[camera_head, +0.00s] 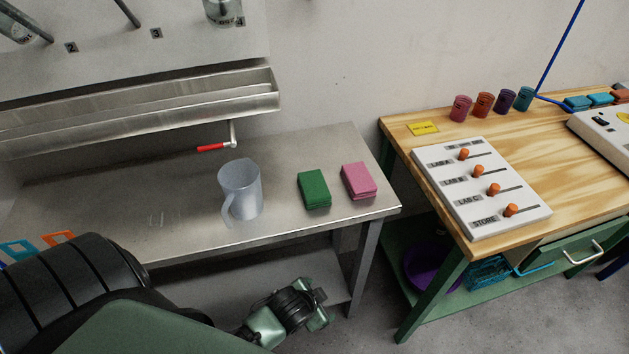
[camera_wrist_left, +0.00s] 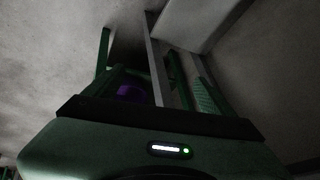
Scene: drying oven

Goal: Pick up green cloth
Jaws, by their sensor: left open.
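The green cloth (camera_head: 314,189) lies folded on the steel table (camera_head: 150,240), right of the clear jug and left of the pink cloth. My left gripper (camera_head: 318,306) is at the bottom of the head view, in front of the table and below the level of its top. It is open and apart from the green cloth; its fingertips are hard to make out. The left wrist view is dark and shows my green gripper housing (camera_wrist_left: 160,148), but not the green cloth. My right gripper is not in view.
A clear jug (camera_head: 241,190) and a pink cloth (camera_head: 359,181) flank the green cloth. A steel trough with a red-handled tap (camera_head: 214,147) is behind. A wooden bench (camera_head: 400,136) with a slider board (camera_head: 480,190) stands right. The steel table's front edge lies above my left gripper in the picture.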

